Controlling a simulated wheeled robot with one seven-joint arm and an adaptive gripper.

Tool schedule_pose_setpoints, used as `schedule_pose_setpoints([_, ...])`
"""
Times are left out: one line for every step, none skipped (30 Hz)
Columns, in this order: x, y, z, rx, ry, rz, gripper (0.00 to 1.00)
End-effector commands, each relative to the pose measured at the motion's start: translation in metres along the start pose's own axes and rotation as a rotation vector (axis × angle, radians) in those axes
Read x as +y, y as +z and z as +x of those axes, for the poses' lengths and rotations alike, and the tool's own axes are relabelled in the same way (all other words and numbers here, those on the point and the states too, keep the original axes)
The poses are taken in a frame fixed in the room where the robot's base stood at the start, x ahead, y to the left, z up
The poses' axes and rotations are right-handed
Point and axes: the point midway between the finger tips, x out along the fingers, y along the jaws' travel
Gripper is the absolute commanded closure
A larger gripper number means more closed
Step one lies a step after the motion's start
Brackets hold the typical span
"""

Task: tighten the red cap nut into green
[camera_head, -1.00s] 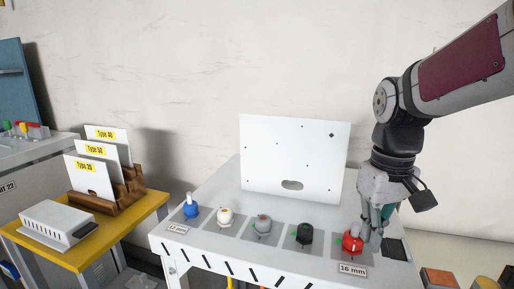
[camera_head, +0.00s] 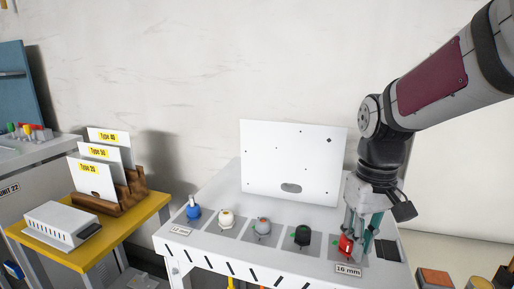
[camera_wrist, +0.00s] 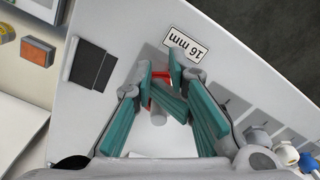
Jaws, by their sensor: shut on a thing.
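The red cap nut (camera_head: 345,246) is at the right end of the row on the white bench, by the "16 mm" label. My gripper (camera_head: 355,248) points down over it and partly hides it. In the wrist view, red parts of the cap nut (camera_wrist: 162,76) show between the teal fingertips of my gripper (camera_wrist: 161,70). My gripper is shut on the red cap nut.
Blue (camera_head: 193,211), white (camera_head: 226,218), grey (camera_head: 262,227) and black (camera_head: 303,236) cap nuts stand in the row to the left. A white panel (camera_head: 290,165) stands behind them. A dark square (camera_head: 387,250) lies to the right of my gripper.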

Motion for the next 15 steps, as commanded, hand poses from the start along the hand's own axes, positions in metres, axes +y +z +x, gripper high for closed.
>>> schedule_pose_setpoints([-0.002,0.0023,0.0009,-0.007,-0.002,-0.001,1.0])
schedule_pose_setpoints([-0.0025,0.0022,0.0007,-0.007,-0.002,-0.001,1.0])
schedule_pose_setpoints([-0.003,0.0021,0.0004,-0.006,-0.002,-0.001,1.0])
schedule_pose_setpoints([-0.0034,0.0021,0.0003,-0.006,-0.002,0.0,1.0])
schedule_pose_setpoints([-0.0038,0.002,0.0001,-0.005,-0.002,0.0,1.0])
schedule_pose_setpoints([-0.0044,0.0018,-0.0002,-0.004,-0.002,0.0,1.0])
schedule_pose_setpoints([-0.0048,0.0016,-0.0003,-0.004,-0.002,0.0,1.0])
schedule_pose_setpoints([-0.0051,0.0013,-0.0005,-0.003,-0.001,0.0,1.0])
schedule_pose_setpoints([-0.0056,0.001,-0.0007,-0.002,-0.001,0.001,1.0])
schedule_pose_setpoints([-0.006,0.0008,-0.0008,-0.001,-0.001,0.001,1.0])
schedule_pose_setpoints([-0.0064,0.0006,-0.0009,-0.001,-0.001,0.001,1.0])
schedule_pose_setpoints([-0.007,0.0004,-0.001,-0.001,-0.001,0.001,1.0])
schedule_pose_setpoints([-0.0075,0.0002,-0.0011,0.0,-0.001,0.001,1.0])
schedule_pose_setpoints([-0.0079,-0.0001,-0.0012,0.0,-0.001,0.001,1.0])
schedule_pose_setpoints([-0.0086,-0.0003,-0.0014,0.001,0.0,0.001,1.0])
